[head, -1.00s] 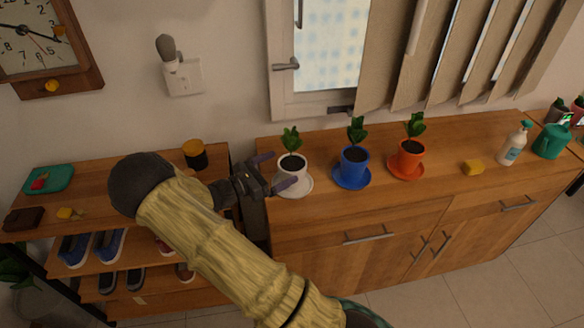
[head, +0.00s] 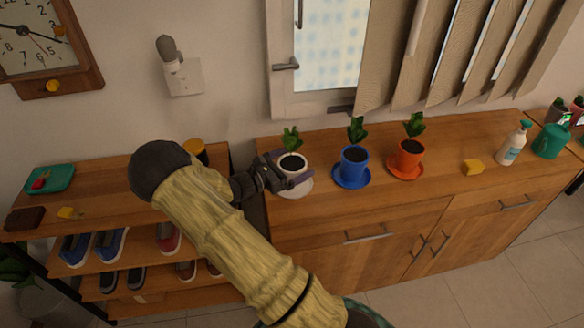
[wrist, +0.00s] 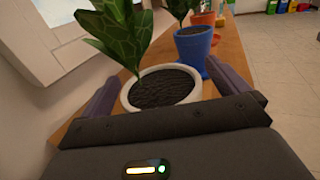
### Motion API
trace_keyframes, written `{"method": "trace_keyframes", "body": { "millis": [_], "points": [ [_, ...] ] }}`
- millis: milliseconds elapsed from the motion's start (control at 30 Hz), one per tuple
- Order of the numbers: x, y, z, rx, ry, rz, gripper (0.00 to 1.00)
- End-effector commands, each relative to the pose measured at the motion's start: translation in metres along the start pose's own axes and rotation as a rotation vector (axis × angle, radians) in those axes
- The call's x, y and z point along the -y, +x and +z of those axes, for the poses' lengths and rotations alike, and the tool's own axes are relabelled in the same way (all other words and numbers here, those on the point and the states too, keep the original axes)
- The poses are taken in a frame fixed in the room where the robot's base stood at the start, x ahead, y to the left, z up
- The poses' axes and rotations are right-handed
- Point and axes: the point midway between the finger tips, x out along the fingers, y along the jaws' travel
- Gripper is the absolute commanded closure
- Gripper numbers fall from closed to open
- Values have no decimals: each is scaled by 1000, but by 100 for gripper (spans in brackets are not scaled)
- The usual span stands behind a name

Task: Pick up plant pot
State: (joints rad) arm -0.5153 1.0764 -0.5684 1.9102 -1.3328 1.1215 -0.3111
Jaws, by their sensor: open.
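Three potted plants stand in a row on the wooden cabinet: a white pot (head: 292,167) on a white saucer (head: 301,191), a blue pot (head: 354,162) on a blue saucer, and an orange pot (head: 407,159) on an orange saucer. My gripper (head: 284,166) is open at the white pot, with its fingers on either side of it. In the wrist view the white pot (wrist: 128,98) sits between the two open fingers, and its leafy plant rises above the rim. The blue pot (wrist: 193,46) stands beyond it. I cannot tell whether the fingers touch the white pot.
A shoe shelf (head: 110,200) is on the left. The window frame (head: 285,95) is close behind the pots. The cabinet's front strip is clear.

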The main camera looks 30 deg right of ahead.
Motion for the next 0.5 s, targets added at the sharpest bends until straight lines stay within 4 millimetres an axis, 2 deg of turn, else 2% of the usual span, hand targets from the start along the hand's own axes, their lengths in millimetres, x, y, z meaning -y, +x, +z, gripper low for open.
{"method": "trace_keyframes", "body": {
  "millis": [167, 200, 500],
  "points": [
    [0, 0, 0, 0, 0, 0, 0],
    [0, 0, 0, 0, 0, 0, 4],
    [0, 0, 0, 0, 0, 0, 63]
  ]
}}
